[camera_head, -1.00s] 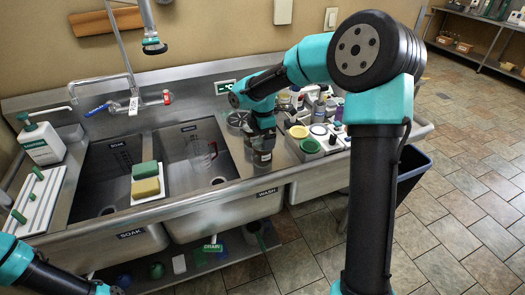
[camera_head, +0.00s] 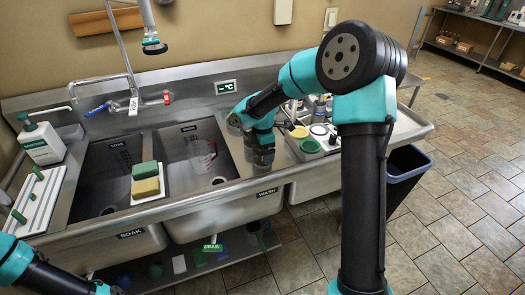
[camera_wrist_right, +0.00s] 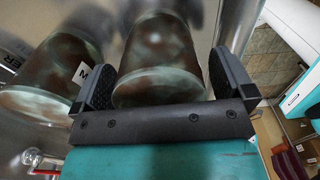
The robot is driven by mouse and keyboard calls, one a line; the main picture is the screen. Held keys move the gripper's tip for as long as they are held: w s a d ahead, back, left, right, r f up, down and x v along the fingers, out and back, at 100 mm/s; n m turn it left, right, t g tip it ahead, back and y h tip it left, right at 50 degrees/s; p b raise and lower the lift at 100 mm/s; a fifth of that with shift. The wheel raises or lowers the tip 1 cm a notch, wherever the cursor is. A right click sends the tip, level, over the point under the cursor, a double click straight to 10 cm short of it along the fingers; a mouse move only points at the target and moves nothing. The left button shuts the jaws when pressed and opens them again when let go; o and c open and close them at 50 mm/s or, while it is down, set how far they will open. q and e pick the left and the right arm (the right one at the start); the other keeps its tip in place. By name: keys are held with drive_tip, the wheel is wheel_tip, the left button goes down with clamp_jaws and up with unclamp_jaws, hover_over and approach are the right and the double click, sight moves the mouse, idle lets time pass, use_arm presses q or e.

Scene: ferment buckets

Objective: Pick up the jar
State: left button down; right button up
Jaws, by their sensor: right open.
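The jar (camera_wrist_right: 160,55) is a greenish-brown, mottled cylinder in the right wrist view. It stands between the two dark fingers of my right gripper (camera_wrist_right: 162,72), which is open around it. A narrow gap shows beside the jar, so I cannot tell whether either finger touches it. In the head view my right gripper (camera_head: 262,155) is low over the steel ledge right of the wash basin and hides the jar. A similar mottled shape (camera_wrist_right: 40,85) with a white "M" label lies to the left in the wrist view.
Several containers, including a green one with a yellow one behind it (camera_head: 299,131), stand close to the right of my right gripper. The wash basin (camera_head: 190,150) lies to its left, with two sponges (camera_head: 145,178) on the divider. A faucet (camera_head: 130,75) rises behind.

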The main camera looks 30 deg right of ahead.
idle(0.4)
drive_tip(key=c, duration=1.1)
drive_tip(key=shift+r, duration=0.1)
drive_tip(key=shift+r, duration=1.35)
drive_tip(key=s+a, duration=0.2)
drive_tip(key=s, duration=0.2)
drive_tip(key=s+a+r, duration=0.1)
drive_tip(key=s+a, duration=0.2)
drive_tip(key=s, duration=0.2)
drive_tip(key=s+a+r, duration=0.1)
drive_tip(key=s+a, duration=0.2)
drive_tip(key=s, duration=0.1)
drive_tip(key=shift+s+a, duration=0.2)
drive_tip(key=shift+s, duration=0.15)
drive_tip(key=shift+w+a, duration=0.1)
